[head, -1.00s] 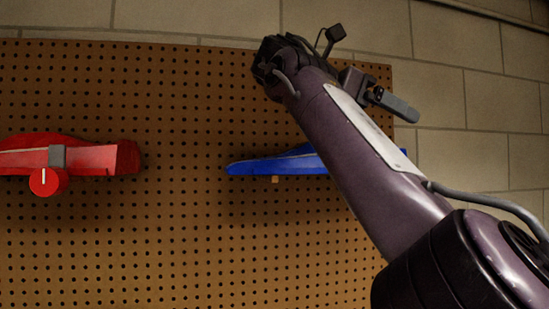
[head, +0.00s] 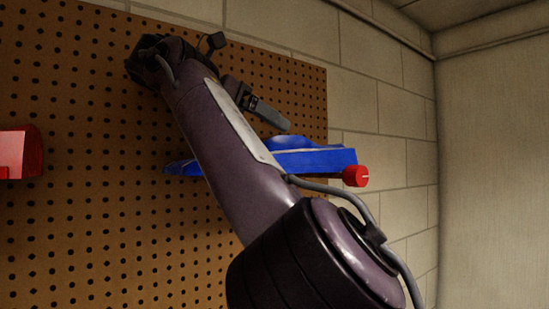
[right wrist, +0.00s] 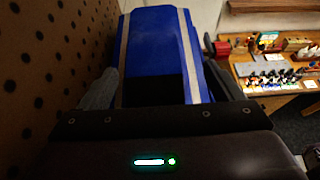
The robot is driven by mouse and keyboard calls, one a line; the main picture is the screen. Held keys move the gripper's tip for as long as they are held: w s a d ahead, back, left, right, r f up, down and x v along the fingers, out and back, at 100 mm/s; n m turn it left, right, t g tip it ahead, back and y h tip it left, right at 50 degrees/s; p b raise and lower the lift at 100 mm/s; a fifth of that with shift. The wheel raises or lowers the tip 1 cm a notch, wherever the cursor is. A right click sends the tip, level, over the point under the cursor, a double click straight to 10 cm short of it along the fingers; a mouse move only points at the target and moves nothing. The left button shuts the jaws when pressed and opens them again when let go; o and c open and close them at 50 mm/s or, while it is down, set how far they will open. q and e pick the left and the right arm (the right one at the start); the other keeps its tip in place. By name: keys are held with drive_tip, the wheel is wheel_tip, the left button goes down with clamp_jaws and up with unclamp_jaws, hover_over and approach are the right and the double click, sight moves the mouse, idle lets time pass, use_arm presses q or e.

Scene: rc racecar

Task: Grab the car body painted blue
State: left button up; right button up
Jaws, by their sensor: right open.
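The blue car body (head: 315,160) hangs on the pegboard in the head view, partly hidden behind my right arm. In the right wrist view the blue car body (right wrist: 152,45) has pale stripes and shows between my two spread fingers. My right gripper (head: 268,113) is open, with a grey finger visible just above the body in the head view. It also shows in the right wrist view (right wrist: 160,88). I cannot tell whether the fingers touch the body. My left gripper is not in view.
A red knob (head: 355,176) sits at the body's right end. A red car body (head: 18,153) hangs at the left on the brown pegboard (head: 90,230). A brick wall (head: 385,130) lies to the right. A wooden workbench (right wrist: 255,90) with small items stands at right in the wrist view.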

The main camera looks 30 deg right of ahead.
drive_tip(key=shift+d+f, duration=0.1)
drive_tip(key=shift+d, duration=0.1)
drive_tip(key=shift+w+f, duration=0.15)
drive_tip(key=shift+w+d+f+b, duration=0.25)
drive_tip(key=shift+f+b, duration=0.15)
drive_tip(key=shift+b, duration=0.1)
drive_tip(key=shift+w+d+f+b, duration=0.2)
drive_tip(key=shift+d+f+b, duration=0.05)
drive_tip(key=shift+f+b, duration=0.2)
drive_tip(key=x, duration=0.3)
drive_tip(key=shift+d+r+b, duration=0.15)
drive_tip(key=shift+r+b, duration=0.1)
drive_tip(key=shift+b, duration=0.1)
drive_tip(key=shift+d, duration=0.15)
drive_tip(key=shift+s+a+r, duration=0.1)
drive_tip(key=shift+a, duration=0.15)
drive_tip(key=shift+c, duration=0.5)
drive_tip(key=shift+a, duration=0.1)
drive_tip(key=shift+c, duration=1.2)
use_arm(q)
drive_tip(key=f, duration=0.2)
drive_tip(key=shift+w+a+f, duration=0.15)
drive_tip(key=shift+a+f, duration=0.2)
use_arm(e)
drive_tip(key=c, duration=0.8)
drive_tip(key=shift+o, duration=0.2)
